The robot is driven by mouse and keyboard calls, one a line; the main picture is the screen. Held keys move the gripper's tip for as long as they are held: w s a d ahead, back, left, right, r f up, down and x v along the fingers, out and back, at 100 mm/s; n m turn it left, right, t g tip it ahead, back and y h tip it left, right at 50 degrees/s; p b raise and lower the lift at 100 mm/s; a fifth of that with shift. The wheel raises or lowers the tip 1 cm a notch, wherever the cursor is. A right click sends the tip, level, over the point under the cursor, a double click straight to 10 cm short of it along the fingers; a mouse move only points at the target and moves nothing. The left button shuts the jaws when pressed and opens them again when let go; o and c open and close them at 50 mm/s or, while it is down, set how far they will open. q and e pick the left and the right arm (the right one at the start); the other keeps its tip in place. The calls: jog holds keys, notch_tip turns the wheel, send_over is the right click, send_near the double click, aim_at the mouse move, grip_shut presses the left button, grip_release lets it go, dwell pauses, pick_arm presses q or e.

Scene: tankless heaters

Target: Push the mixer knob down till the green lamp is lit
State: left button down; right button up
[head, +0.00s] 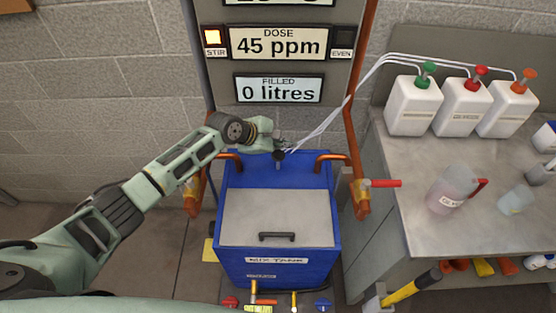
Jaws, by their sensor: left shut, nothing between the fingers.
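The mixer knob (278,155) is a small dark knob on a short stem at the back of the blue mix tank (230,210). My left gripper (284,147) is shut and empty, with its fingertips right at the knob. I cannot tell whether they touch it. The lamp marked EVEN (343,40) is dark, and no green lamp is lit in view. My right gripper is not in view.
Copper pipes (355,165) flank the tank, one with a red-handled valve (385,183). Thin white hoses (345,105) run from the capped jugs (414,106) to near the knob. A metal bench (410,185) with a jug stands at the right. The display (279,43) reads 45 ppm.

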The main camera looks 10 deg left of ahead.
aim_at(280, 159)
pick_arm(q)
jog(key=shift+f, duration=0.75)
jog(key=shift+f, duration=0.15)
dwell(0.8)
jog(key=shift+f, duration=0.25)
jog(key=shift+f+b, duration=0.6)
jog(key=shift+f, duration=0.2)
dwell(0.7)
jog(key=shift+s+f+b, duration=0.1)
jog(key=shift+f+b, duration=1.15)
jog(key=shift+f, duration=0.75)
dwell(1.3)
dwell(0.3)
jog(key=shift+r+p, duration=3.15)
jog(key=shift+p, duration=0.5)
